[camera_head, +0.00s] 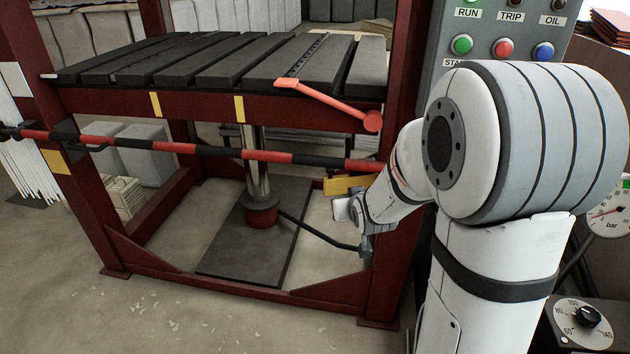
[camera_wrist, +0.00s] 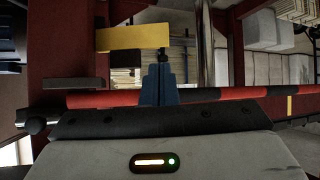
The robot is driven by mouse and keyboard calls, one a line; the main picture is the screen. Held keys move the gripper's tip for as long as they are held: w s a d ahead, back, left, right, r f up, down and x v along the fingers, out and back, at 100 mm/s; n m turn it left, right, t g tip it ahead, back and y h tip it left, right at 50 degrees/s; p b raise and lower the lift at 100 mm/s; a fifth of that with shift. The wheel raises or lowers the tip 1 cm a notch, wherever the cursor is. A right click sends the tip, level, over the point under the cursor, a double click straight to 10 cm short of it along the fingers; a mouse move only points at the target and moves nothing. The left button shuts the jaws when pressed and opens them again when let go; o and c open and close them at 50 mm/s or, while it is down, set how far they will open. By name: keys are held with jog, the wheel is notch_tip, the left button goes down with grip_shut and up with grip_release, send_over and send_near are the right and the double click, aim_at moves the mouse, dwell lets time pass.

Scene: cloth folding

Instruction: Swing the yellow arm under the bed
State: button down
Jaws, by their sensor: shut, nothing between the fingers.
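The yellow arm (camera_head: 345,184) is a short yellow bar by the right front post, below the bed (camera_head: 210,62), a dark slatted platform on a red frame. In the wrist view the yellow arm (camera_wrist: 130,38) lies across the upper left. My gripper (camera_wrist: 160,68) shows there as blue fingers, closed together and empty. Their tips point toward the yellow arm's right end; I cannot tell whether they touch it. In the head view my wrist is beside the right post, just below the yellow arm, and the fingertips are hard to make out.
A red-and-black striped bar (camera_head: 220,151) crosses the press front, close to my gripper. An orange lever (camera_head: 330,101) hangs at the bed's right front. A central column (camera_head: 257,170) stands under the bed, with a black rod (camera_head: 315,233) reaching right. A control panel (camera_head: 495,45) is behind my arm.

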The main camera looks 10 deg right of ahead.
jog(key=w+f+t+y+b, duration=0.1)
jog(key=w+f+t+b, duration=0.3)
jog(key=w+f, duration=0.45)
jog(key=t+b, duration=0.2)
jog(key=t, duration=0.1)
send_near(326, 187)
jog(key=shift+n+y, duration=0.3)
jog(key=shift+y, duration=0.1)
jog(key=w, duration=0.7)
jog(key=shift+f+b, duration=0.2)
jog(key=shift+b, duration=0.2)
